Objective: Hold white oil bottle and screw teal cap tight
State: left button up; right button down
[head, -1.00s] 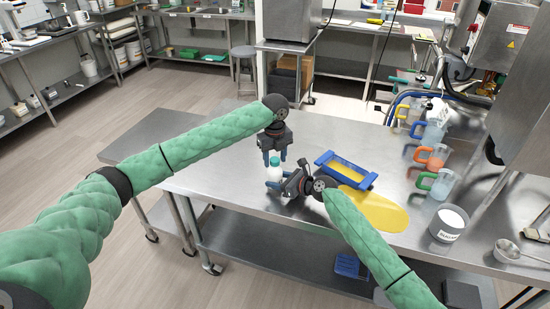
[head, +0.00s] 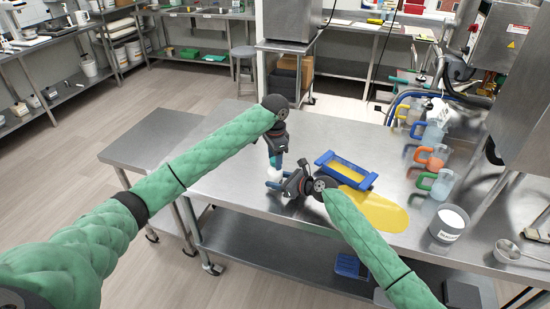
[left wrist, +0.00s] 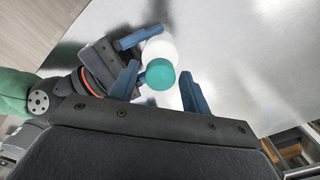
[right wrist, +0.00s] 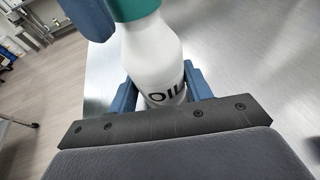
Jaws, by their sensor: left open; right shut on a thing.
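The white oil bottle (right wrist: 152,62) stands upright in the right wrist view, with part of its "OIL" lettering showing. My right gripper (right wrist: 160,92) is shut on the bottle's body. The teal cap (left wrist: 160,74) sits on top of the bottle; its upper part is cut off in the right wrist view. My left gripper (left wrist: 160,85) is open above the bottle, with one finger on each side of the cap and a gap to it on the right. In the head view the bottle (head: 273,173) is partly hidden by both grippers.
A blue tray with yellow content (head: 346,171) lies right of the bottle, beside a yellow spill-like sheet (head: 378,212). Several jugs with coloured handles (head: 435,157) and a white-filled container (head: 449,223) stand along the right side. The table's left part is clear.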

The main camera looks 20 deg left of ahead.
pick_arm(q)
jog(key=n, duration=0.3)
jog(key=shift+n, duration=0.4)
pick_arm(e)
jog(key=shift+f, duration=0.2)
pick_arm(q)
jog(key=shift+c, duration=0.5)
grip_shut()
jog(key=m, duration=0.9)
jog(key=shift+c, duration=0.9)
grip_release()
jog(key=shift+m, duration=0.6)
jog(key=o, duration=0.5)
